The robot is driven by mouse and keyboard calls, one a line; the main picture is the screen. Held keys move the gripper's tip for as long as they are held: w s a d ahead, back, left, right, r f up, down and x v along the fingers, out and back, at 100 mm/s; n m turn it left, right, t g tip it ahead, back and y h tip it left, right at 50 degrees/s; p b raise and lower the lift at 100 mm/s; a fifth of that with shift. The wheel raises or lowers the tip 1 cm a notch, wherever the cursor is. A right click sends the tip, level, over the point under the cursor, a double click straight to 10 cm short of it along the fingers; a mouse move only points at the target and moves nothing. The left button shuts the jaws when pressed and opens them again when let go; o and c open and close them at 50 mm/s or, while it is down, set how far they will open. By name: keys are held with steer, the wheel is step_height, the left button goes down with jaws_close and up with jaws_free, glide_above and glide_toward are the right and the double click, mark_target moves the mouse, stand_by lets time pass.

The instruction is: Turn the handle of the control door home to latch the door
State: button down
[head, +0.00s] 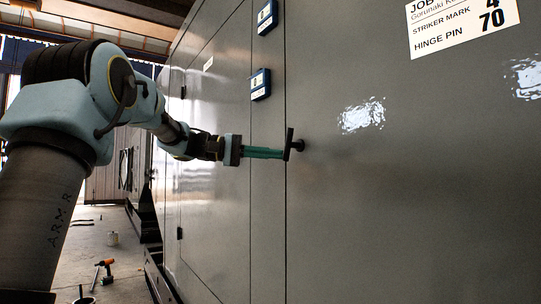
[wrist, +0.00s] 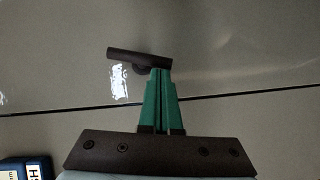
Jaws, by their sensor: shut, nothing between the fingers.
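The control door (head: 400,200) is a large grey panel with a narrow dark seam along its left edge. Its black T-shaped handle (head: 289,143) stands out from the door just right of the seam. In the head view the bar looks close to upright. In the wrist view the handle (wrist: 135,56) lies at a slight angle to the seam. My gripper (head: 283,154) has green fingers, closed together with nothing held. In the wrist view the fingertips (wrist: 160,70) are at the right end of the bar, overlapping it; whether they touch it I cannot tell.
Two blue boxes (head: 260,84) are fixed on the strip left of the seam, above my gripper. A white label (head: 463,25) is on the door's upper right. An orange-and-black tool (head: 103,270) stands on the floor at lower left. The door face around the handle is clear.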

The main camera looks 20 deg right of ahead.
steer(key=shift+s+f+n+g+h+b, duration=0.3)
steer(key=shift+f+n+h+b, duration=0.1)
steer(key=shift+n, duration=0.4)
steer(key=shift+w+d, duration=0.1)
